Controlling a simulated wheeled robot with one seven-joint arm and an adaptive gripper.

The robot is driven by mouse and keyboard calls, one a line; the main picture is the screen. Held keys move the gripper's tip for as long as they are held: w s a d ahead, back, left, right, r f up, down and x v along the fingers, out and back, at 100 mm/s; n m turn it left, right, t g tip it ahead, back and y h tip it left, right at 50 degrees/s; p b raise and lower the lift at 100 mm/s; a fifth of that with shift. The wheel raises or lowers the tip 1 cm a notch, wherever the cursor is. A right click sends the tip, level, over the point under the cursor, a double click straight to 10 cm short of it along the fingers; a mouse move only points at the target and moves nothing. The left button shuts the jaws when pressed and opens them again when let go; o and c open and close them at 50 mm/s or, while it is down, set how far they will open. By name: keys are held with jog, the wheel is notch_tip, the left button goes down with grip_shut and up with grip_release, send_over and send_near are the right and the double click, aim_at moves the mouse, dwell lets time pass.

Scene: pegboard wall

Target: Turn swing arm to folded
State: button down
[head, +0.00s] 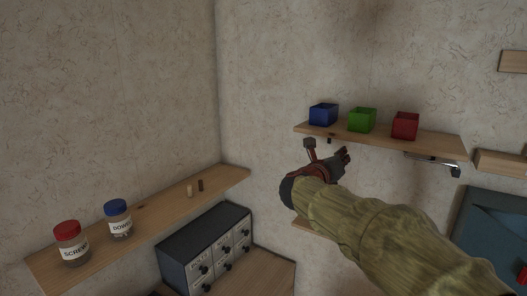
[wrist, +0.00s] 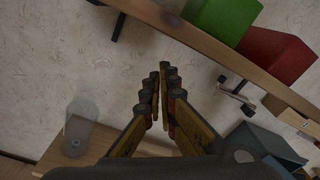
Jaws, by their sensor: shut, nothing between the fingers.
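A silver bar with a dark end, which looks like the swing arm (head: 432,160), sits under the right part of the upper shelf, close along its underside. It also shows in the wrist view (wrist: 237,92), right of my fingers and below the shelf edge. My gripper (head: 345,157) is in front of the wall, below the left half of the shelf and left of the swing arm, apart from it. In the wrist view my gripper (wrist: 160,74) has its fingertips together with nothing between them. The swing arm's pivot is too small to make out.
The upper shelf (head: 390,138) carries a blue bin (head: 323,114), a green bin (head: 361,120) and a red bin (head: 405,125). A dark bracket (wrist: 118,27) hangs beneath it. A lower shelf (wrist: 92,137) holds a grey cylinder (wrist: 80,122).

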jog(key=a+f+n+t+y, duration=0.1)
jog(key=a+f+n+y, duration=0.2)
jog(key=a+n+y, duration=0.4)
jog(key=a+f+n+t+y, duration=0.1)
jog(key=a+f+n+y, duration=0.15)
jog(key=a+n, duration=0.4)
jog(key=s+a+f+n+g+y+b, duration=0.1)
jog(key=s+a+f+n+g+y, duration=0.35)
jog(key=s+f+n, duration=0.75)
jog(key=s+d+f+n+g, duration=0.1)
jog(key=s+f+n+g, duration=0.1)
jog(key=s+f+n, duration=0.3)
jog(key=s+d+f+n+g+b, duration=0.1)
jog(key=s+n+g, duration=0.1)
jog(key=s, duration=0.5)
jog(key=s+d+f+n+g, duration=0.1)
jog(key=s+f+n+g, duration=0.1)
jog(key=s+f+n, duration=0.3)
jog(key=s+d+h+b, duration=0.2)
jog(key=s+d, duration=0.7)
jog(key=s, duration=0.5)
jog(key=shift+s+d+f+h+b, duration=0.25)
jog(key=shift+s+f+h+b, duration=0.15)
jog(key=shift+h, duration=0.3)
